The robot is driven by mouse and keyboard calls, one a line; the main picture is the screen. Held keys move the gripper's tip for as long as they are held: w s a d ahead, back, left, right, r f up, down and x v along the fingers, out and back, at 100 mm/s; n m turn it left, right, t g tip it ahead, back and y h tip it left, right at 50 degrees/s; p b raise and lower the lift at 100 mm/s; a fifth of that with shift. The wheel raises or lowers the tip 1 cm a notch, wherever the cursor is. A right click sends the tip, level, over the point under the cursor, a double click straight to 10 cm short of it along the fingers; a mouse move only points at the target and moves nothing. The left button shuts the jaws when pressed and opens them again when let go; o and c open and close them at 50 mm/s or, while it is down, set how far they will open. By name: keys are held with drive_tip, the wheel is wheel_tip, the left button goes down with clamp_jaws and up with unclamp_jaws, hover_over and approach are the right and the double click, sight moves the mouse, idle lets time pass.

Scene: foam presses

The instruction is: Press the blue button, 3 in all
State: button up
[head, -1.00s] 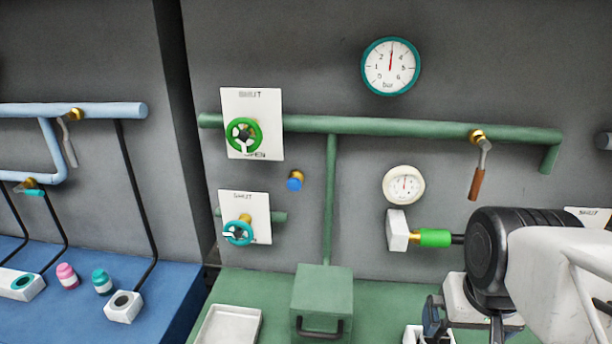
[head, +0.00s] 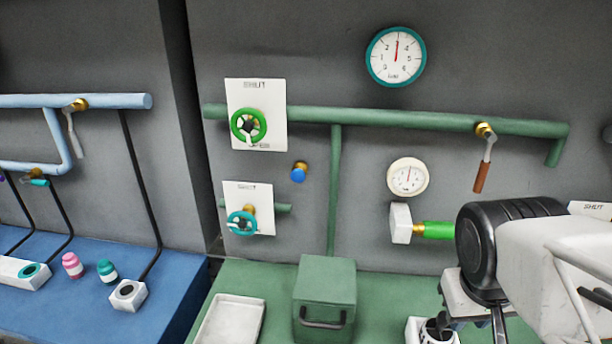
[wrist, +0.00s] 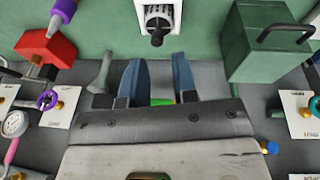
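The blue button (head: 299,174) is a small round cap on a brass fitting, on the grey wall left of the vertical green pipe. In the wrist view a small blue cap on brass (wrist: 270,147), apparently the same button, shows at the lower right, beside my gripper body. My gripper (wrist: 158,78) has two blue fingers apart with nothing between them. It hangs over the green bench, well to the right of the button in the head view, where my arm hides most of it.
Two handwheel plates (head: 241,138) (head: 234,192) flank the button on the left. A green box (head: 325,290) and white tray (head: 213,325) stand below. A white block (wrist: 158,12) with a black peg is ahead of my fingers. A red block (wrist: 45,47) is left.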

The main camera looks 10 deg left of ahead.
drive_tip(key=shift+w+f+n+h, duration=0.25)
drive_tip(key=shift+n+h, duration=0.25)
drive_tip(key=shift+n, duration=0.4)
clamp_jaws()
drive_tip(key=w+a+r+n+t+h, duration=0.2)
drive_tip(key=w+a+n+t+h, duration=0.15)
drive_tip(key=w+a+n, duration=0.45)
drive_tip(key=w+a+r+n+t+h, duration=0.1)
drive_tip(key=w+a+n+t+h, duration=0.3)
drive_tip(key=n, duration=0.7)
drive_tip(key=a+r+n+t+y, duration=0.2)
drive_tip(key=a+n+t+y, duration=0.6)
drive_tip(key=a+n, duration=0.5)
drive_tip(key=a+y, duration=0.1)
drive_tip(key=a, duration=0.3)
drive_tip(key=shift+s+a+r+n, duration=0.15)
drive_tip(key=shift+s+a+n, duration=0.2)
drive_tip(key=shift+n, duration=0.05)
drive_tip(key=shift+y, duration=0.25)
